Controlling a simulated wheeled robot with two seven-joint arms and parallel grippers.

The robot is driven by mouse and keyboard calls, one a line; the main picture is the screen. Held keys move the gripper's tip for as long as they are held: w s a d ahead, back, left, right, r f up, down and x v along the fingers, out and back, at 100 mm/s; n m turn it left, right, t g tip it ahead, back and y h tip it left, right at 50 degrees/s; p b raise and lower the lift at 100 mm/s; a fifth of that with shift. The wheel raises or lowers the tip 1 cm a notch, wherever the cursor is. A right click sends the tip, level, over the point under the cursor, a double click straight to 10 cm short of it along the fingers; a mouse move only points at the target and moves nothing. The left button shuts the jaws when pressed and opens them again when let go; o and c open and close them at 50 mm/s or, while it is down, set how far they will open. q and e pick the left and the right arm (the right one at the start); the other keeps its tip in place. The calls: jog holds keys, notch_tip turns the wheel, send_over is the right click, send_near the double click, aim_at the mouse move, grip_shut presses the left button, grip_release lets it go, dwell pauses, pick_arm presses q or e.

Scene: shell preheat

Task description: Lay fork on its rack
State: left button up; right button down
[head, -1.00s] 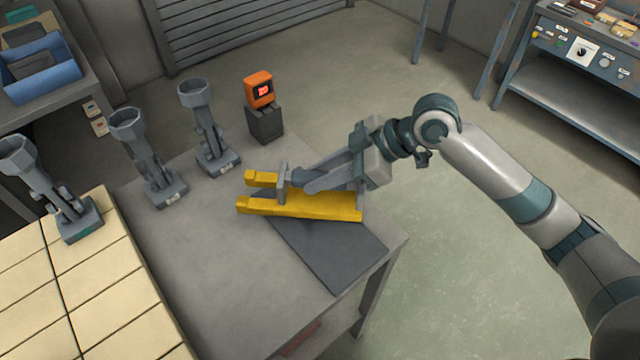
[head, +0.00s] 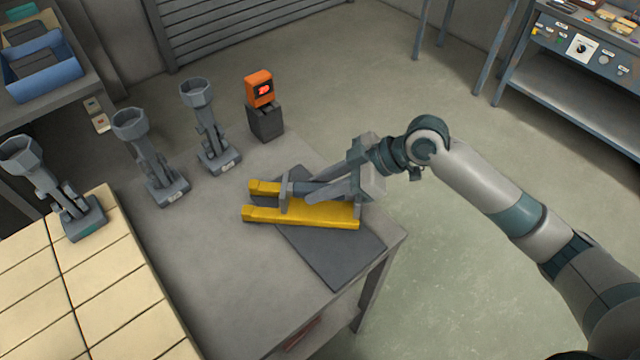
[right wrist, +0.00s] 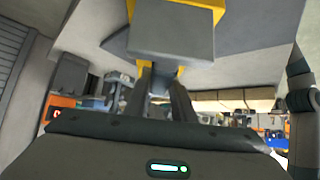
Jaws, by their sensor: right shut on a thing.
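The fork has two yellow prongs (head: 315,216) pointing left and a grey block (head: 284,192) across them. My right gripper (head: 294,190) is shut on the fork near this block, its arm coming in from the right. In the right wrist view the block (right wrist: 172,42) sits just beyond my fingers (right wrist: 160,75), with yellow behind it. The fork lies level over a dark grey slab (head: 335,255) on the table, which may be its rack. I cannot tell whether the fork touches the slab. My left gripper is not in view.
Several grey stands with cup tops (head: 209,125) line the table's (head: 225,260) far left. An orange device (head: 260,90) on a dark block stands at the back edge. Cream tiles (head: 85,290) cover the lower left. The table's middle is clear.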

jog(key=shift+f, duration=0.15)
jog(key=c, duration=1.5)
grip_release()
jog(key=shift+d+r, duration=0.45)
jog(key=b+v, duration=0.3)
jog(key=v, duration=0.8)
